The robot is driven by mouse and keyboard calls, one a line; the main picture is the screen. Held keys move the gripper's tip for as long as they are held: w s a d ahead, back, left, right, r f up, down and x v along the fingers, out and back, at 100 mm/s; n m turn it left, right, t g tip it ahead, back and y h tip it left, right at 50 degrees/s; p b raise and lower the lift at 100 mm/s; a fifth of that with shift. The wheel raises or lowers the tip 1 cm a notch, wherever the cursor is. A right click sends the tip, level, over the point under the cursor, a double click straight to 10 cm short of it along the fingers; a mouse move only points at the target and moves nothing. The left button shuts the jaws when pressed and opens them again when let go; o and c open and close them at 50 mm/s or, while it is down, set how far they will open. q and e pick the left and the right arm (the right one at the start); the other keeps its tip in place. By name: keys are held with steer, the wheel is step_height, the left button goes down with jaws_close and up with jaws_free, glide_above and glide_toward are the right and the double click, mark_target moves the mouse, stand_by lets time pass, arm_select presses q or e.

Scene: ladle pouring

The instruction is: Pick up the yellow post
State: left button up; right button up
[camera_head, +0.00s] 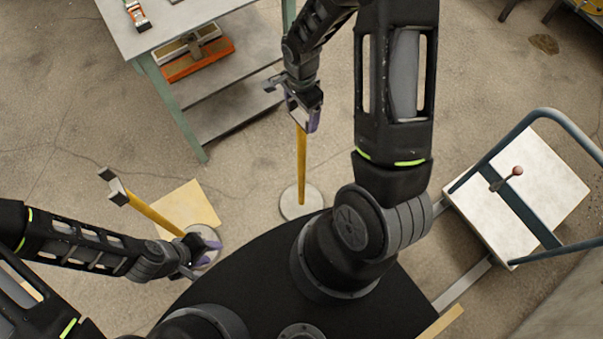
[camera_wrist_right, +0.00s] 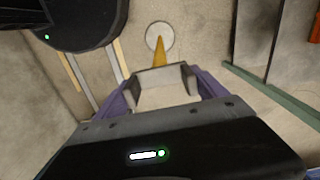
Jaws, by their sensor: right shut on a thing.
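A yellow post (camera_head: 301,155) stands on a round pale base (camera_head: 300,203) in the middle of the head view. My right gripper (camera_head: 303,112) is shut on the upper end of this post, above its base. In the right wrist view the pale head of the post (camera_wrist_right: 160,90) is between the fingers (camera_wrist_right: 162,92), with the yellow shaft (camera_wrist_right: 159,53) and round base (camera_wrist_right: 160,37) beyond. A second yellow post (camera_head: 152,212) with a grey top bracket (camera_head: 118,188) is at the left. My left gripper (camera_head: 203,257) appears open and empty, overlapping its base (camera_head: 209,228) in the view.
A workbench (camera_head: 160,22) with green legs and a lower shelf stands at the upper left. An orange-framed box (camera_head: 198,62) is on the shelf. A flat cart (camera_head: 545,190) with a curved blue-grey handle is at the right. A tan panel (camera_head: 190,203) lies behind the left post.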

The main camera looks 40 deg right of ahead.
steer(key=c, duration=0.6)
steer(key=shift+w+r, duration=0.1)
steer(key=shift+w, duration=0.05)
steer(key=shift+r, duration=0.1)
step_height(320, 180, up, 10)
steer(key=b, duration=0.1)
stand_by(0.8)
